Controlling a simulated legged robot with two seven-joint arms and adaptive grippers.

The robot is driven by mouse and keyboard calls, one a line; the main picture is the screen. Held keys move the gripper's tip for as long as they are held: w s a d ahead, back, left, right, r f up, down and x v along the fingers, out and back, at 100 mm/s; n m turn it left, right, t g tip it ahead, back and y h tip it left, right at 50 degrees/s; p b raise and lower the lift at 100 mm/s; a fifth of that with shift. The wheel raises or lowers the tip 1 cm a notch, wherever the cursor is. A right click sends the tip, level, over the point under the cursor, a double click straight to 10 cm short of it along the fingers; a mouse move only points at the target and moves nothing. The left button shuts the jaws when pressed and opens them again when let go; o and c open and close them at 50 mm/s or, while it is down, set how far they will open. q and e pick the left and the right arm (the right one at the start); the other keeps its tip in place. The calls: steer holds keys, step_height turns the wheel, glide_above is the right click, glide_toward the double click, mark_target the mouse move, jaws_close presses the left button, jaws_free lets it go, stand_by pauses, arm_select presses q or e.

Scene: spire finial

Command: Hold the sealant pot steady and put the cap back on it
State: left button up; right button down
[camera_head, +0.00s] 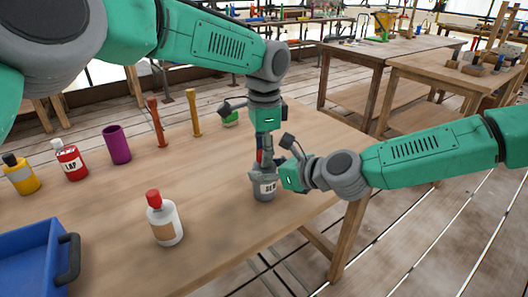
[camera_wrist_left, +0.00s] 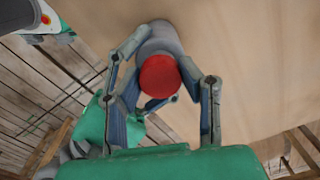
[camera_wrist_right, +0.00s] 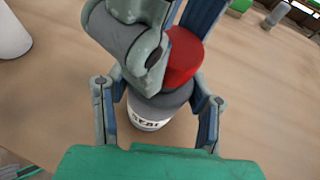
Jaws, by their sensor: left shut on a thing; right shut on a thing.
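The sealant pot (camera_head: 264,189) is a grey jar with a white label, upright near the right edge of the wooden table. It also shows in the right wrist view (camera_wrist_right: 149,112). My right gripper (camera_wrist_right: 158,97) is shut around the pot from the side. The red cap (camera_wrist_right: 184,58) is right above the pot's grey top, and its round face shows in the left wrist view (camera_wrist_left: 159,76). My left gripper (camera_wrist_left: 161,84) points down and is shut on the cap. The fingers hide the joint, so I cannot tell whether the cap is seated.
On the table (camera_head: 110,215) stand a white bottle with a red top (camera_head: 165,221), a red bottle (camera_head: 69,160), a yellow bottle (camera_head: 20,175), a purple cup (camera_head: 117,145) and two wooden spindles (camera_head: 157,122). A blue crate (camera_head: 32,252) is at the near left.

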arm_select(q)
steer(key=shift+d+f, duration=0.1)
steer(key=shift+f, duration=0.45)
steer(key=o, duration=0.8)
steer(key=shift+r, duration=2.3)
